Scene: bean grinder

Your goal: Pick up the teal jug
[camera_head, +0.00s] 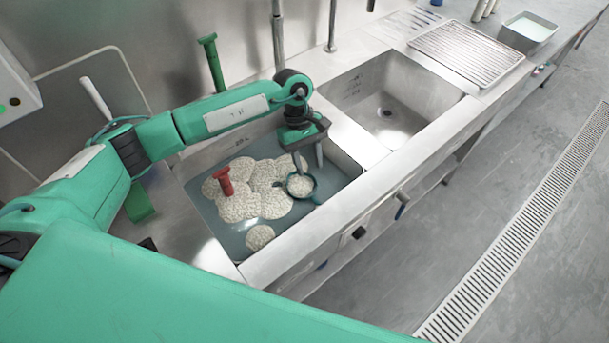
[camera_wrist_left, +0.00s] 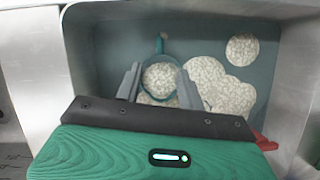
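The teal jug (camera_head: 313,196) sits in the left sink basin, with pale beans or foam-like grains showing inside its round rim. In the left wrist view the jug (camera_wrist_left: 176,68) shows its handle pointing away from my gripper. My left gripper (camera_head: 309,168) is over the jug, pointing down. In the left wrist view its two fingers (camera_wrist_left: 159,84) are spread apart, one on each side of the jug's outline. I cannot tell whether they touch it. The fingers and palm hide the jug's near side. My right gripper is not in view.
Several pale round clumps (camera_head: 238,206) float or lie in the left basin (camera_head: 219,226). A red-handled item (camera_head: 225,182) stands among them. A green-handled item (camera_head: 212,62) is at the back left.

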